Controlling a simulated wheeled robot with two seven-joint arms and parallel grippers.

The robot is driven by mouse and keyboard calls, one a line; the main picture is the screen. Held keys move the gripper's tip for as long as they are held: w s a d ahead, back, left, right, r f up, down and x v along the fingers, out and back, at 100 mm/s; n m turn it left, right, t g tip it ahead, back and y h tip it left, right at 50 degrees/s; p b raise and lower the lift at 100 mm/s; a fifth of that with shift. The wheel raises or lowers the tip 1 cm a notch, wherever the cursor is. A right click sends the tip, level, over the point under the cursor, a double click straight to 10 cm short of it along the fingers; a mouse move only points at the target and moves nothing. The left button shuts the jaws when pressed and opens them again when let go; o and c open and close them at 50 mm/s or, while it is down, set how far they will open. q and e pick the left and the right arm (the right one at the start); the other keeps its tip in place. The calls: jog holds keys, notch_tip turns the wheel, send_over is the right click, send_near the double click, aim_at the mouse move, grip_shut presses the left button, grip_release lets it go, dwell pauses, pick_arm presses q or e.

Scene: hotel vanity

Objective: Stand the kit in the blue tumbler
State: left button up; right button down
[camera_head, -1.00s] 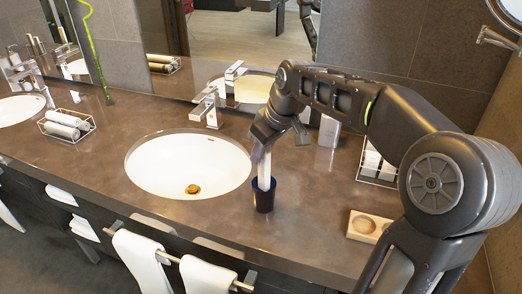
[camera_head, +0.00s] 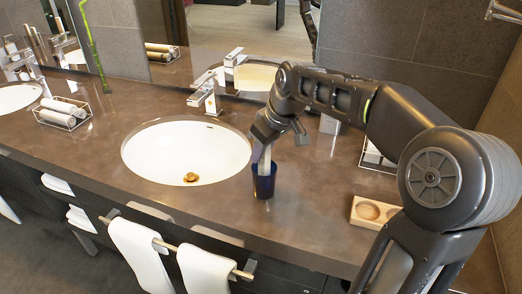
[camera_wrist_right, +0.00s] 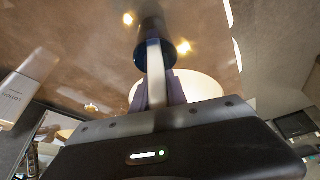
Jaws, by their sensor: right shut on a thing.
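The blue tumbler (camera_head: 264,181) stands upright on the counter, just right of the basin. It also shows in the right wrist view (camera_wrist_right: 153,27), beyond the fingers. My right gripper (camera_head: 262,147) is just above the tumbler and shut on the kit (camera_head: 265,159), a slim pale stick. The kit is nearly upright, slightly tilted, and its lower end is inside the tumbler's mouth. In the right wrist view the kit (camera_wrist_right: 156,75) runs from the fingers into the tumbler. Whether its end touches the tumbler's bottom is hidden. My left gripper is not in view.
The white basin (camera_head: 186,152) is left of the tumbler, with a chrome faucet (camera_head: 207,93) behind it. A wooden soap dish (camera_head: 372,211) lies at the right. A wire rack of rolled towels (camera_head: 64,113) is at the far left. The counter around the tumbler is clear.

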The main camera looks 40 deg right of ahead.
jog(key=c, duration=1.2)
grip_release()
jog(key=shift+c, duration=0.2)
jog(key=shift+r, duration=0.1)
jog(key=v, duration=0.7)
jog(key=shift+s+r, duration=0.2)
jog(key=shift+r, duration=0.1)
